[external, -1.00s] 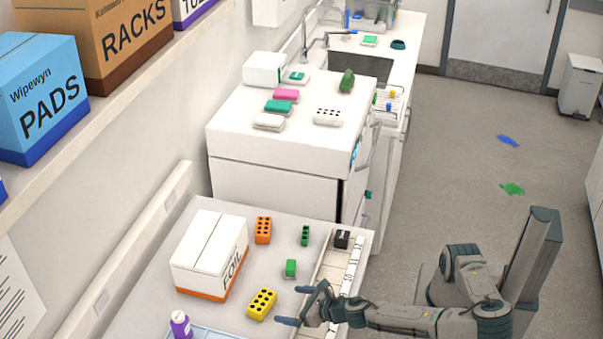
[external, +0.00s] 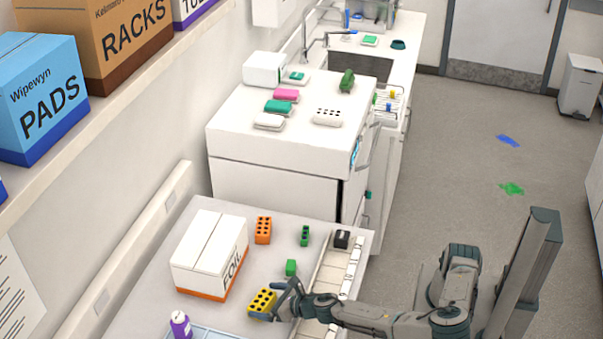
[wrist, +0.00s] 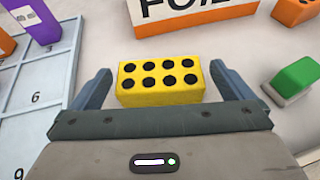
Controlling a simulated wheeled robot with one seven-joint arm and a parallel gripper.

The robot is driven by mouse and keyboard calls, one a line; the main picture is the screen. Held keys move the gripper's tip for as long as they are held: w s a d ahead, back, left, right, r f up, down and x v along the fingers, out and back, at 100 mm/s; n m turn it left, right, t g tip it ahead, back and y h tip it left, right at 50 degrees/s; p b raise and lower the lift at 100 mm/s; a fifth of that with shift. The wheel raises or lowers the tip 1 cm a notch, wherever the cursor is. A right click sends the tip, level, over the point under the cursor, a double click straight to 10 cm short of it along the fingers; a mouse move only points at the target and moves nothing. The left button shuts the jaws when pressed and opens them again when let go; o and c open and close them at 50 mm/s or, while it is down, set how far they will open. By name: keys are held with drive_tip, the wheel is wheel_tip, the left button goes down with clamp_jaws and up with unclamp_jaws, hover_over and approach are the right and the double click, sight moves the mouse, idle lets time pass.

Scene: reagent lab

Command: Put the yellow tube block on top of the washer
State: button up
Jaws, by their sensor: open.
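The yellow tube block (external: 261,303), with two rows of black holes, lies on the bench in front of the foil box. In the wrist view the yellow block (wrist: 160,82) sits between the two fingers of my gripper (wrist: 160,88). The fingers are open, one at each end of the block, with a small gap on both sides. In the external view my gripper (external: 276,303) is at the block and partly covers its right end. The washer (external: 275,170) is the white cabinet behind the bench. Its top holds a pink block, a green block and white blocks.
The foil box (external: 209,255) stands left of the block. An orange block (external: 263,230), a dark green block (external: 305,236) and a small green block (external: 291,267) are nearby.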

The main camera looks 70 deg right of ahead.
sight(261, 300)
drive_tip(key=shift+f+p+x, duration=0.2)
drive_tip(key=shift+p+x, duration=0.2)
drive_tip(key=shift+x, duration=1.85)
drive_tip(key=shift+a, duration=0.1)
drive_tip(key=c, duration=1)
drive_tip(key=shift+o, duration=0.3)
drive_tip(key=shift+r, duration=0.2)
